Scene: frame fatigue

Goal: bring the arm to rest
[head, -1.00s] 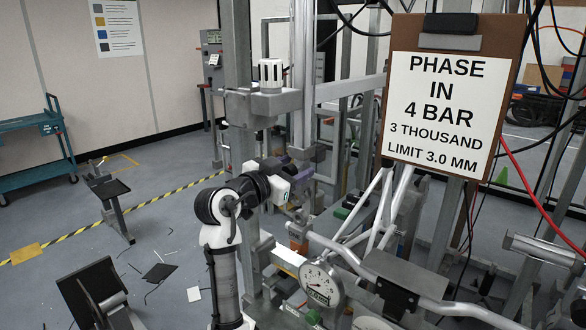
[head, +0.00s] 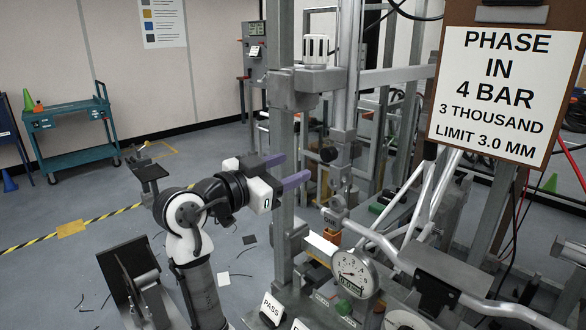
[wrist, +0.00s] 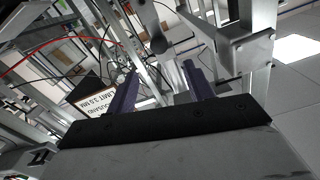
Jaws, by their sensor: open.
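My arm stands at the lower middle of the head view, bent at the elbow. My gripper (head: 287,171) is at its end, with two purple fingers spread apart and nothing between them. The fingers point right, close to the grey upright of the test frame (head: 281,130); I cannot tell whether they touch it. In the wrist view the gripper (wrist: 160,85) shows both purple fingers apart, with frame parts beyond them.
A clipboard sign (head: 499,85) hangs at the upper right. A teal cart (head: 72,130) stands at the back left. Open floor lies left, with scattered debris.

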